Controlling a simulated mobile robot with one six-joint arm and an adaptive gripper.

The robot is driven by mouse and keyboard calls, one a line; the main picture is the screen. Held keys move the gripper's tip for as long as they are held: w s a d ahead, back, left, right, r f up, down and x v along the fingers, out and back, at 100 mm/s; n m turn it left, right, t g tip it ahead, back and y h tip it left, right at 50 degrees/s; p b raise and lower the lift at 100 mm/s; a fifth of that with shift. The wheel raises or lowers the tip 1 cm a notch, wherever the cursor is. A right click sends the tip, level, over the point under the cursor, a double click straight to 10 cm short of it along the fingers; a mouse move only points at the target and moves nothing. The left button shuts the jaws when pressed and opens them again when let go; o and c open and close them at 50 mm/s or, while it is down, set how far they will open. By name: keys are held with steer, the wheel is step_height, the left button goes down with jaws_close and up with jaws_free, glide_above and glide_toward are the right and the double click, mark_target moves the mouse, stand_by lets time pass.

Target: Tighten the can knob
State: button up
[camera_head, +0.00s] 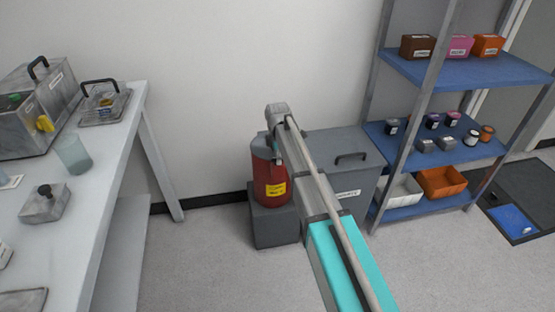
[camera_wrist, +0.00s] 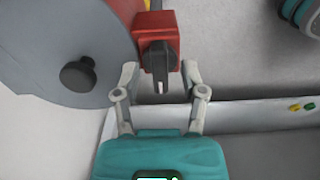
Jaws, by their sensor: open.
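The red can (camera_head: 270,182) with a grey top and a yellow label stands on a dark grey block (camera_head: 272,226) by the wall. In the wrist view, its round grey top (camera_wrist: 60,35) carries a black knob (camera_wrist: 77,74). A red block with a dark lever-like piece (camera_wrist: 158,60) sticks out beside the top. My gripper (camera_wrist: 160,76) is open, its two fingertips on either side of the lower end of that piece; contact cannot be told. The black knob lies left of the fingers, apart from them. In the head view my arm hides most of the gripper.
A grey cabinet (camera_head: 345,150) with a handle stands right behind my arm. A blue shelf rack (camera_head: 425,128) with boxes and jars is at right. A light table (camera_head: 105,160) with instruments is at left. Floor between table and block is clear.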

steer(key=shift+c, duration=0.2)
jaws_close()
steer(key=shift+m, duration=0.3)
steer(key=m, duration=0.7)
steer(key=shift+m, duration=0.4)
steer(key=m, duration=0.8)
steer(key=shift+m, duration=0.4)
stand_by(0.3)
